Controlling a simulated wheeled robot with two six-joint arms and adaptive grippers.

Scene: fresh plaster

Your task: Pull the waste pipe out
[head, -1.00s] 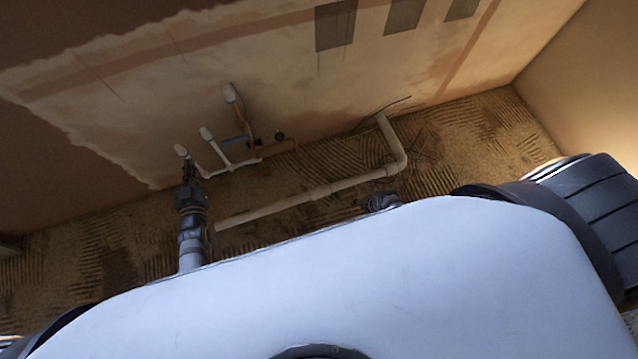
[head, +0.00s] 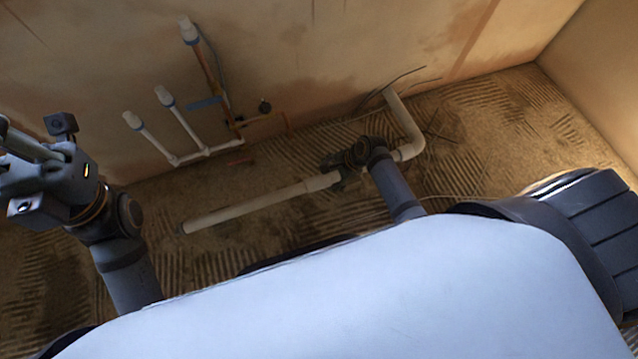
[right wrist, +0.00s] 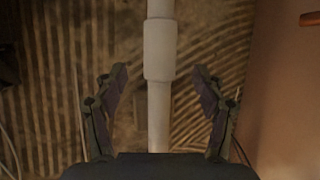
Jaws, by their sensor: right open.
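The waste pipe (head: 250,208) is a long off-white pipe low along the wall foot in the head view. It has a thicker sleeve and, at the right, an elbow running up to the wall. My right gripper (head: 338,165) is over the pipe near the sleeve and hides a part of it. In the right wrist view, my right gripper (right wrist: 159,76) is open, with a finger on each side of the pipe (right wrist: 159,120).
Thin white capped pipes (head: 180,125) stand against the wall, left of centre, with copper pipe and a dark valve (head: 265,106) beside them. A thin cable (head: 405,76) sticks out near the elbow. The ridged brown floor (head: 500,130) is mostly bare at the right.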

